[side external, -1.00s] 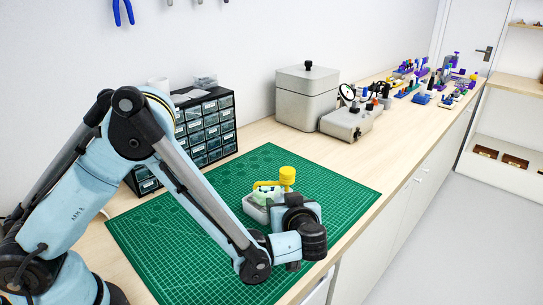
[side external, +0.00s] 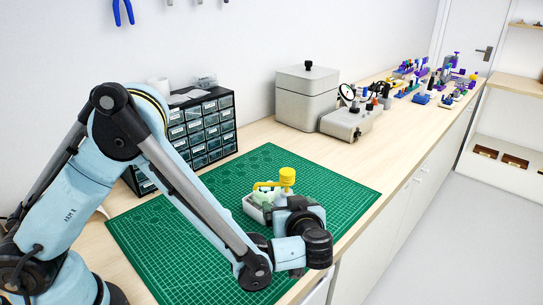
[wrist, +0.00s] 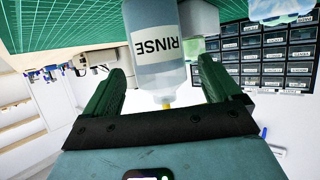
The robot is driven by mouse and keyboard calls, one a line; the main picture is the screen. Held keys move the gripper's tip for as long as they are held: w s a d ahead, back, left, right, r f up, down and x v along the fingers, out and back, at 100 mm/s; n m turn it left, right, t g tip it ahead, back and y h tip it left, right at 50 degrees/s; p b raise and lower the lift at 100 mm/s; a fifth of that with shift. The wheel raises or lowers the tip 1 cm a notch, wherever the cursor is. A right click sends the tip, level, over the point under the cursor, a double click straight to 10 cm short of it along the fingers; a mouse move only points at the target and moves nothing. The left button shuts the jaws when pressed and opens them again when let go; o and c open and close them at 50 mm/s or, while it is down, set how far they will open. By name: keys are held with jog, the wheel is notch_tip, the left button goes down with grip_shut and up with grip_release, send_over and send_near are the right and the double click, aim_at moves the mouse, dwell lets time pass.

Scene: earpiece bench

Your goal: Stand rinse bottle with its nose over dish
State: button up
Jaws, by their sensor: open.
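The rinse bottle shows in the side external view by its yellow cap (side external: 287,176) and a yellow nose that points left. My wrist hides its lower body there. In the wrist view, which is upside down, the clear bottle (wrist: 160,75) with its RINSE label stands between my two green fingers. My gripper (wrist: 160,68) is open around the bottle, with a gap on the right finger's side; contact on the left is hard to tell. A grey tray with pale green contents (side external: 252,208) is beside the bottle, under the nose. I cannot tell whether this is the dish.
A green cutting mat (side external: 190,245) covers the near bench. A black drawer cabinet (side external: 205,125) stands at its back left. A grey lidded box (side external: 307,97) and a grey device (side external: 350,122) stand beyond the mat. Its far right part is clear.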

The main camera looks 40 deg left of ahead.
jog(key=v, duration=0.9)
jog(key=s+a+r+m+h, duration=0.2)
jog(key=s+a+m+h, duration=0.2)
jog(key=a, duration=0.3)
jog(key=s+a+r+m+g+h, duration=0.1)
jog(key=s+a+r+m+h, duration=0.2)
jog(key=a+m+h, duration=0.3)
jog(key=shift+s+a+m+h, duration=0.35)
jog(key=shift+s+a, duration=0.3)
jog(key=shift+a, duration=0.45)
jog(key=shift+s+r, duration=0.1)
jog(key=c, duration=0.5)
jog(key=shift+h, duration=0.25)
